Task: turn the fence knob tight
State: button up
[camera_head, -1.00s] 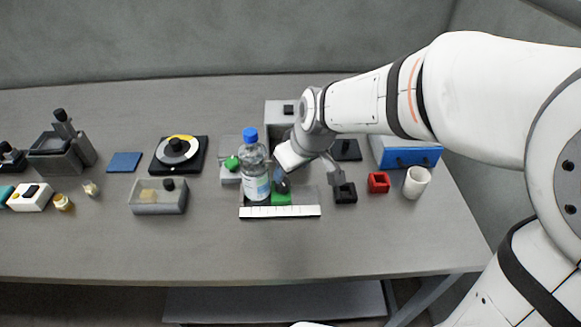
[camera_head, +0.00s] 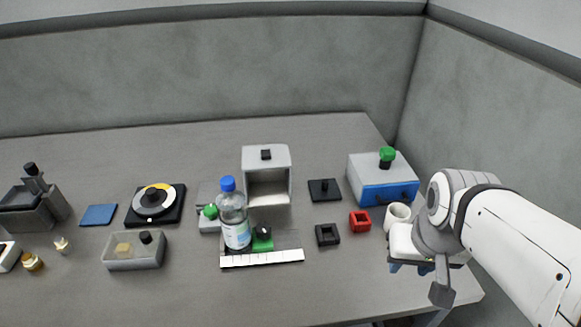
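A white ruled strip (camera_head: 262,258) runs along the front of a grey plate near the middle of the table. A green block (camera_head: 262,244) sits on the plate just behind the strip, with a small dark knob (camera_head: 263,231) on top; I take these for the fence and its knob. A clear bottle with a blue cap (camera_head: 233,215) stands close at the block's left and hides part of the plate. My gripper (camera_head: 412,268) is far to the right, over the table's right front part, apart from the knob. Its fingers are small and partly hidden, so their opening is unclear.
A white cup (camera_head: 397,214) stands right beside my gripper in the picture. A red square holder (camera_head: 360,221) and a black one (camera_head: 327,234) lie between gripper and fence. A grey open-fronted box (camera_head: 266,158) stands behind; a blue-and-white box (camera_head: 372,178) is at right.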

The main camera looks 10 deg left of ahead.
aim_at(263, 231)
jog(key=z, duration=0.8)
jog(key=k, duration=1.3)
jog(key=u, duration=0.75)
jog(key=i, duration=1)
